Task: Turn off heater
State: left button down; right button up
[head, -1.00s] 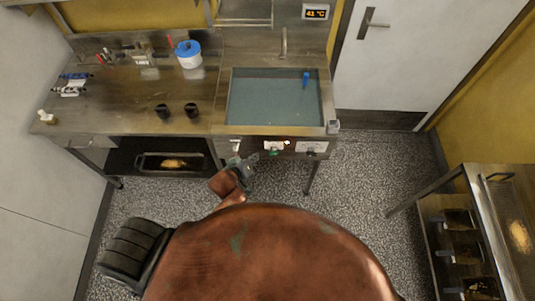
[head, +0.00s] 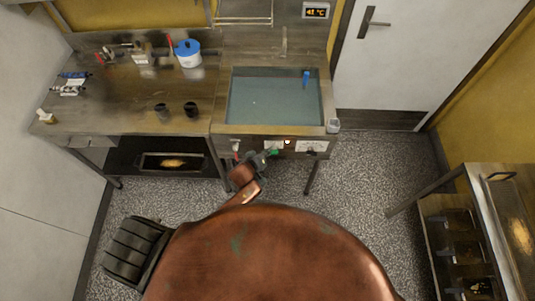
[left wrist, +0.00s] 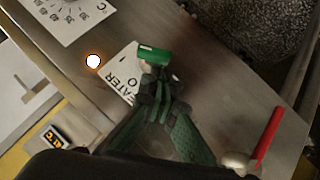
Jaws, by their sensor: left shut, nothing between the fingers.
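The heater switch is a green rocker or toggle (left wrist: 158,52) on the front panel below the water basin; it also shows in the head view (head: 273,152). Its white plate (left wrist: 123,82) reads "HEATER" with an "O", partly covered by my fingers. A small round lamp (left wrist: 93,61) beside the plate glows white-orange. My left gripper (left wrist: 155,82) is shut and empty, its fingertips right at the green switch. I cannot tell whether they touch it. In the head view the left gripper (head: 264,157) is in front of the panel. My right gripper is not in view.
A dial plate (left wrist: 72,14) lies beyond the lamp. A red lever (left wrist: 265,138) is on the panel's other side. The basin (head: 275,98) holds water; a wall display (head: 316,11) reads about 41 °C. A rack (head: 470,220) stands at right.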

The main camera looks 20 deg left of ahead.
pick_arm(q)
jog(key=shift+w+d+f, duration=0.1)
jog(key=shift+d+f, duration=0.15)
jog(key=shift+f, duration=0.2)
jog(key=shift+a+f, duration=0.1)
jog(key=shift+a, duration=0.05)
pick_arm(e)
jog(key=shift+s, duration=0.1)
